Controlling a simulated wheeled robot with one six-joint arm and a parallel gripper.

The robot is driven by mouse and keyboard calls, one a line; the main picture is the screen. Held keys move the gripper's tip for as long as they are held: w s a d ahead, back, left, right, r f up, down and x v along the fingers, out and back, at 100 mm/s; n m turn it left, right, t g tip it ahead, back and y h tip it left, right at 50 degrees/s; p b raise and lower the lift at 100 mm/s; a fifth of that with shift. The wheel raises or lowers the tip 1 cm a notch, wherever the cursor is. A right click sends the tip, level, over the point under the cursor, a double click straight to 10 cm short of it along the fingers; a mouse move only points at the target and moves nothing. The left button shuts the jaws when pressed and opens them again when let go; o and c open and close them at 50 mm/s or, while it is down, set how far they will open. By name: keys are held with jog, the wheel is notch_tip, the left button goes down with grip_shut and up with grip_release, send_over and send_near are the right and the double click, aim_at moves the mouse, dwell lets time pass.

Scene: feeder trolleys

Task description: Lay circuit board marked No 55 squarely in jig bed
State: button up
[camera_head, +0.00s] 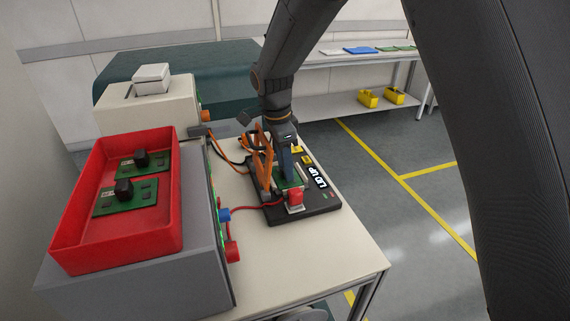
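A green circuit board (298,178) shows at the jig bed, partly hidden by my gripper. I cannot read its number or tell whether it lies flat and square. My gripper (290,178) points straight down over this board; its fingertips are not clear, so I cannot tell if it is shut on it. Two more green boards with black blocks lie in the red tray (165,243), their numbers unreadable.
A red button (295,197) is at the jig's near edge. The red tray sits on a grey box (150,280) left of the jig, with cables between them. The front bench top (300,255) is clear. A far table (340,62) holds flat items.

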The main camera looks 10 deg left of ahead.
aim_at(280, 177)
jog(key=shift+r, duration=0.1)
notch_tip(280, 177, up, 12)
jog(key=a+b, duration=0.1)
jog(key=b, duration=0.2)
jog(key=shift+s+a, duration=0.15)
jog(key=shift+s, duration=0.15)
jog(key=s+d+f+n, duration=0.4)
jog(key=s+d, duration=0.2)
jog(key=d, duration=0.3)
jog(key=s+d+f+n, duration=0.4)
jog(key=s+d, duration=0.3)
jog(key=d, duration=0.3)
jog(key=s+d+f+n+y, duration=0.1)
jog(key=s+d+f+n, duration=0.3)
jog(key=s+d, duration=0.3)
jog(key=d+f, duration=0.1)
jog(key=d, duration=0.2)
jog(key=shift+f+n, duration=0.3)
jog(key=shift+n, duration=0.1)
